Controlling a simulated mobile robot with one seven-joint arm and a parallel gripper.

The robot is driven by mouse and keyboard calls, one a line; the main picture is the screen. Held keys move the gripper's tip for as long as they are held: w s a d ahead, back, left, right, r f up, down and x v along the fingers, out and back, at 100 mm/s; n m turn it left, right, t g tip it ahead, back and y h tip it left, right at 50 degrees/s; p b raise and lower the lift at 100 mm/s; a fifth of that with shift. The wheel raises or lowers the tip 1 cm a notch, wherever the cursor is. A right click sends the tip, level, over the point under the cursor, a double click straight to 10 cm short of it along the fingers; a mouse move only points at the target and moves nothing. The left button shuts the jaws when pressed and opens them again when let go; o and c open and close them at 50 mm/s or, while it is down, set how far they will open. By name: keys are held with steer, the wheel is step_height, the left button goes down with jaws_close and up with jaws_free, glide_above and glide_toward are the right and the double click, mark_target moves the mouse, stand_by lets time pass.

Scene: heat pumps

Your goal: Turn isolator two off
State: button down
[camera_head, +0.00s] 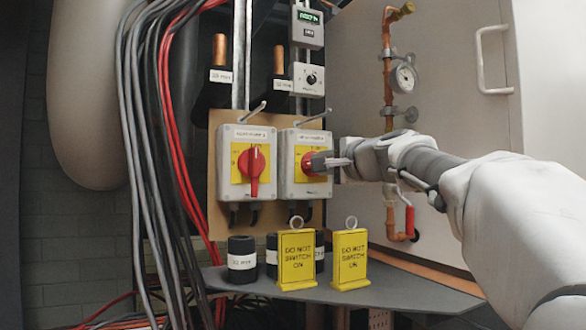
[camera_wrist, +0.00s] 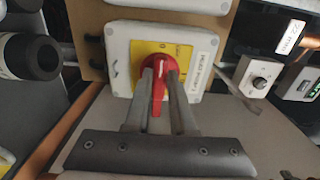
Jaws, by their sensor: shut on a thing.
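Two grey isolator boxes with yellow plates are mounted side by side. The left isolator (camera_head: 225,190) has a red handle (camera_head: 254,172) that stands upright. The right isolator (camera_head: 288,185), likely isolator two though its label is too small to read surely, has a red handle (camera_head: 307,160) partly hidden by my gripper (camera_head: 335,162). In the wrist view, my gripper (camera_wrist: 160,78) has one finger on each side of this red handle (camera_wrist: 159,92) and is shut on it. The handle points down that picture, with the box's label along the right, so it lies sideways on the box.
Two yellow "do not switch on" tags (camera_head: 297,262) (camera_head: 350,260) stand on a grey shelf (camera_head: 400,293) below, beside black cylinders (camera_head: 242,262). Metal hasps stick out above the boxes. A copper pipe with a gauge (camera_head: 403,78) is at right; cables (camera_head: 165,130) hang at left.

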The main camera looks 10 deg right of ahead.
stand_by(0.4)
steer(key=c, duration=0.8)
jaws_free()
steer(key=shift+o, duration=0.2)
steer(key=b+v, duration=0.1)
steer(key=v, duration=1.6)
steer(key=shift+s, duration=0.15)
